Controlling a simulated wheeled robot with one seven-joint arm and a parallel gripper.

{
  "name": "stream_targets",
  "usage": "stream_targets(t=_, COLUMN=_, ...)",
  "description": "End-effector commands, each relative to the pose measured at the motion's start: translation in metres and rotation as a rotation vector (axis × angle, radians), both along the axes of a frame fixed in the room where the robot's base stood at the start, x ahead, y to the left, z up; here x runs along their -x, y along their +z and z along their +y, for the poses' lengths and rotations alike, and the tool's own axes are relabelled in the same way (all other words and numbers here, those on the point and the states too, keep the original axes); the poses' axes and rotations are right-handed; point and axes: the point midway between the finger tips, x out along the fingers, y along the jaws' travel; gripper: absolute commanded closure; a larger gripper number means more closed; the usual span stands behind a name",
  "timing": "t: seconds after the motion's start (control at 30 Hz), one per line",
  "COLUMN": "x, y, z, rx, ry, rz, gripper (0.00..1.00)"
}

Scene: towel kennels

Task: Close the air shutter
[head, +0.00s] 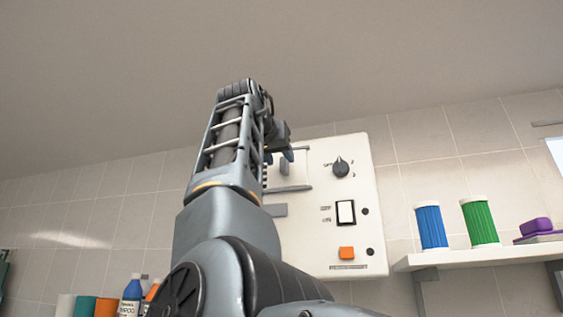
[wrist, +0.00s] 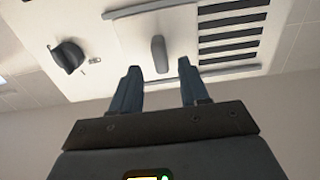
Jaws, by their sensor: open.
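The air shutter is a pale sliding panel (wrist: 190,35) between two grey rails on a white wall unit (head: 350,240). Its upright grey handle (wrist: 158,52) shows in the wrist view, with dark vent slots (wrist: 230,32) uncovered to its right. In the head view my arm covers much of the shutter; the handle (head: 284,166) shows just beside my gripper. My gripper (wrist: 159,68) is open and empty, its two fingers pointing at the panel on either side of the handle's line. The handle appears just beyond the fingertips; contact cannot be told. My gripper (head: 279,154) is partly hidden in the head view.
The unit also carries a dark dial (head: 341,167), a white rocker switch (head: 345,212) and an orange button (head: 347,253). A shelf (head: 480,257) at right holds blue and green containers. Bottles (head: 131,290) stand at lower left. A grey rail (wrist: 225,72) runs close to the fingers.

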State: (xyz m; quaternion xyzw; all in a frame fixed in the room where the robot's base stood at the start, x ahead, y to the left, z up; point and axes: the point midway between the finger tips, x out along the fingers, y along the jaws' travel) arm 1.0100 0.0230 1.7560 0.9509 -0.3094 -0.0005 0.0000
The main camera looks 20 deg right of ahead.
Motion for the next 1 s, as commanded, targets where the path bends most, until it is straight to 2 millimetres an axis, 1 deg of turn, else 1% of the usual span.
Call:
stream_targets(t=0.03, x=-0.007, y=0.003, z=-0.005, rx=0.000, ry=-0.001, rz=0.001, gripper=0.55)
stream_targets(t=0.1, x=-0.015, y=0.003, z=-0.010, rx=0.000, ry=0.000, rz=0.001, gripper=0.55)
stream_targets(t=0.3, x=-0.029, y=0.002, z=-0.021, rx=0.001, ry=0.000, rz=-0.001, gripper=0.55)
stream_targets(t=0.63, x=-0.031, y=0.000, z=-0.023, rx=0.000, ry=0.001, rz=-0.001, gripper=0.56)
stream_targets(t=1.0, x=-0.031, y=0.000, z=-0.022, rx=0.001, ry=0.001, rz=-0.001, gripper=0.92)
